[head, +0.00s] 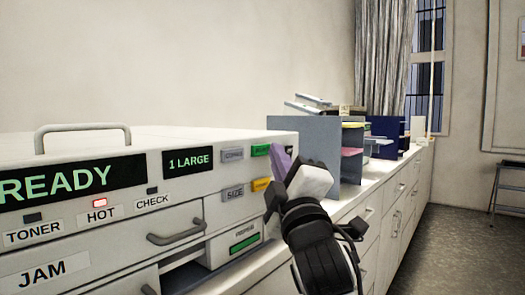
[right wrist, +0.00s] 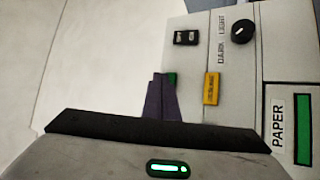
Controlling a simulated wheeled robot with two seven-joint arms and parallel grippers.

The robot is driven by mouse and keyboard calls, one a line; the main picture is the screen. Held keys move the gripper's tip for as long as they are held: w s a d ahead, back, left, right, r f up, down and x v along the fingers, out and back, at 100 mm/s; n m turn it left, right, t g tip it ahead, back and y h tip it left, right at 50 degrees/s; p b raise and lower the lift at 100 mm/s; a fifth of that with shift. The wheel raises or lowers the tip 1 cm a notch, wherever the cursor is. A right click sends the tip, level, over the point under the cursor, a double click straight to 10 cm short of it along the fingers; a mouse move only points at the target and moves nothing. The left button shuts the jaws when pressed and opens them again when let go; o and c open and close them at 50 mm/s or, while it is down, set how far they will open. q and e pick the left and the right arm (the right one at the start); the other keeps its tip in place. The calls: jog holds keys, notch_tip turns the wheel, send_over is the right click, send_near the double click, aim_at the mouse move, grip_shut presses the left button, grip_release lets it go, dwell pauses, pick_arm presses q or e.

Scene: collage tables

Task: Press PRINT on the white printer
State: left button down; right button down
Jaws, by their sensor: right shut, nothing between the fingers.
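The white printer (head: 120,220) fills the left of the head view. Its displays read READY and 1 LARGE. A green button (head: 260,150) sits at the right end of its front panel, above an orange button (head: 260,184). My right gripper (head: 280,158) is shut and empty, its purple fingers pointing at the panel beside the green button. In the right wrist view the fingertips (right wrist: 163,78) partly cover the green button (right wrist: 173,78); whether they touch it I cannot tell. Its lettering is unreadable. The orange button (right wrist: 212,88) stands clear. My left gripper is not in view.
Grey COPIES (head: 232,154) and SIZE (head: 234,193) buttons are left of the coloured ones. The HOT lamp (head: 100,203) glows red. A dial (right wrist: 242,32) and black switch (right wrist: 186,38) are near the buttons. A blue-grey divider (head: 300,128) stands behind my gripper.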

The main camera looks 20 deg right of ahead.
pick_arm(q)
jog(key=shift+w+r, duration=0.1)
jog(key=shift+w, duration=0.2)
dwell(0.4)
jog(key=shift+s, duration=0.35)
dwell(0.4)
pick_arm(e)
jog(key=shift+w+a, duration=0.2)
jog(key=shift+w, duration=0.15)
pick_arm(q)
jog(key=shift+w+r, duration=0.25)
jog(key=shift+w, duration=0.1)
pick_arm(e)
jog(key=shift+w, duration=0.15)
